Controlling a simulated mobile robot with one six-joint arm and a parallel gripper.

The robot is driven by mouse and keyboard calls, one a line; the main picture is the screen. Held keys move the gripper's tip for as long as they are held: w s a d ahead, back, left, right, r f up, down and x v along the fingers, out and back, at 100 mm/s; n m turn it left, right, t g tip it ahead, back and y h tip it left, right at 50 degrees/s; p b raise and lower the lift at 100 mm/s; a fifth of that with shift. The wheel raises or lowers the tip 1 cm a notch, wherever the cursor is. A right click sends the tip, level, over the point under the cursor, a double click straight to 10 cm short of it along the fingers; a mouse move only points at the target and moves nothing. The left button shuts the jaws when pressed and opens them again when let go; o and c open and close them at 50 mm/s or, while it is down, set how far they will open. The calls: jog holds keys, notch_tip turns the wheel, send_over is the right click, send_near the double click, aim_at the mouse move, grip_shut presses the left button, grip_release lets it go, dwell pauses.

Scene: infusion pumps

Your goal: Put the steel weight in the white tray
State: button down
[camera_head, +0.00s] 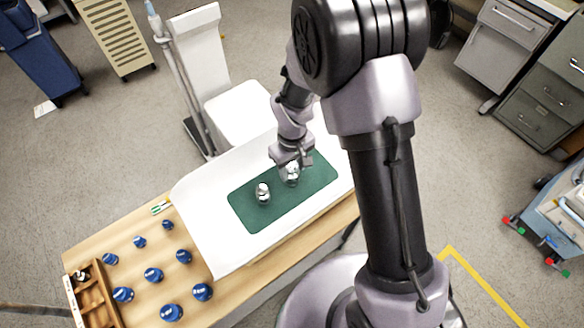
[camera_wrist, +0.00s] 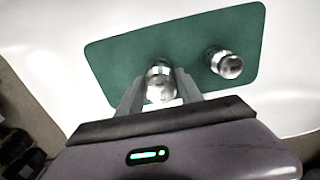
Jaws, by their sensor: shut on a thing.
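A steel weight (camera_head: 291,178) is between the fingers of my gripper (camera_head: 292,164). It sits over the green mat (camera_head: 245,213), and I cannot tell whether it touches the mat. In the wrist view my gripper (camera_wrist: 158,92) is shut on this steel weight (camera_wrist: 160,76), with a finger on each side of it. A second steel weight (camera_head: 263,193) stands free on the mat, to the left in the head view; it also shows at the right in the wrist view (camera_wrist: 226,64). The white tray (camera_head: 208,212) is the broad white surface under the mat.
Several blue-topped weights (camera_head: 153,274) stand on the wooden table (camera_head: 100,235) left of the white tray. A wooden compartment box (camera_head: 93,293) is at the lower left. A white chair-like stand (camera_head: 240,110) is behind the table. The tray's left part is bare.

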jog(key=c, duration=0.8)
grip_release()
jog(key=shift+f, duration=0.1)
jog(key=shift+o, duration=0.2)
jog(key=s+d+r+m+t+y+p, duration=0.1)
jog(key=s+d+r+m+p, duration=0.15)
jog(key=r, duration=1.05)
jog(key=s+d+r+m+t+p, duration=0.1)
jog(key=s+d+r+m, duration=0.15)
jog(key=r, duration=1.05)
jog(key=s+d+r+m+t, duration=0.1)
jog(key=s+r+m+t, duration=0.1)
jog(key=s, duration=0.4)
jog(key=s+d+r+m+t+y, duration=0.1)
jog(key=s+d+r+m, duration=0.1)
jog(key=s+r+m, duration=0.2)
notch_tip(320, 180, up, 2)
jog(key=shift+s+d+t, duration=0.25)
jog(key=shift+s+t, duration=0.15)
jog(key=shift+s, duration=0.75)
